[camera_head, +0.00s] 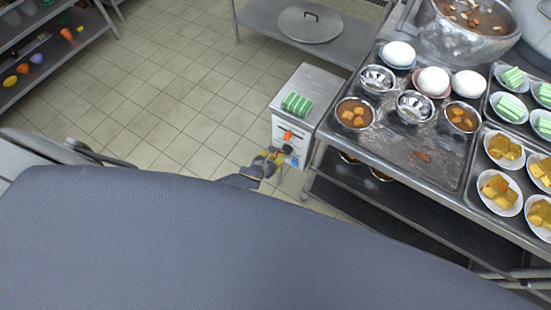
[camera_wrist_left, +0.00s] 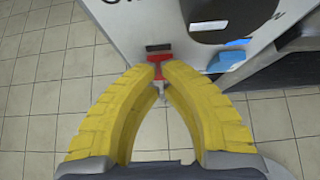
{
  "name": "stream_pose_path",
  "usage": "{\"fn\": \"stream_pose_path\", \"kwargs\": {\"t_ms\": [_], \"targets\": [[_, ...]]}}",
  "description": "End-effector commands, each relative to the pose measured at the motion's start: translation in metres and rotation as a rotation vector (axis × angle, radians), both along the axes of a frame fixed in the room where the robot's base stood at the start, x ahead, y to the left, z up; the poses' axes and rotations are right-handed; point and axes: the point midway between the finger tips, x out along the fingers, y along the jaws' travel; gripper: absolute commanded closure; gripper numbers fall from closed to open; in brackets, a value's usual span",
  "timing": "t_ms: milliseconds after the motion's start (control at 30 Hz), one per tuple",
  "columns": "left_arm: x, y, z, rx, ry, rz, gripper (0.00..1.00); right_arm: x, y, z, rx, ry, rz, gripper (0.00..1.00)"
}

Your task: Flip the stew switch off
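The stew switch (camera_wrist_left: 158,52) shows in the left wrist view as a small red lever with a dark end, on the pale front of a box. A small metal piece (camera_wrist_left: 161,92) shows just below it between my fingers. My left gripper (camera_wrist_left: 157,75) has its yellow fingers drawn together at the tips around the red lever. In the head view the left gripper (camera_head: 280,157) is at the front of the white box (camera_head: 305,90), below an orange part (camera_head: 287,135). The tips partly hide the lever. My right gripper is not in view.
A large black round part (camera_wrist_left: 232,15) is beside the switch. Green-striped pieces (camera_head: 297,104) lie on the box. To the right stands a metal counter (camera_head: 420,150) with bowls and a pot (camera_head: 468,25). Shelves (camera_head: 45,50) stand at the upper left. Tiled floor (camera_head: 180,90) is clear between them.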

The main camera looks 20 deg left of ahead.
Motion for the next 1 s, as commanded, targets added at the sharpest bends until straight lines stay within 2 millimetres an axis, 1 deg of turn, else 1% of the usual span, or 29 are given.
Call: {"fn": "stream_pose_path", "kwargs": {"t_ms": [233,733,867,1000], "targets": [[0.0,0.0,0.007,0.0,0.001,-0.001,1.0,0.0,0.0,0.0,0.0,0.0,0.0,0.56],[-0.003,0.0,0.008,0.0,0.002,-0.001,1.0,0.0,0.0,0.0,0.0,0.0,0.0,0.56],[-0.014,0.0,0.009,-0.001,0.003,-0.005,1.0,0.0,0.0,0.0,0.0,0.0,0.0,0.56],[-0.037,0.003,0.012,0.0,0.004,-0.011,1.0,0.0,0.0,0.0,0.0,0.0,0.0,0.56]]}}
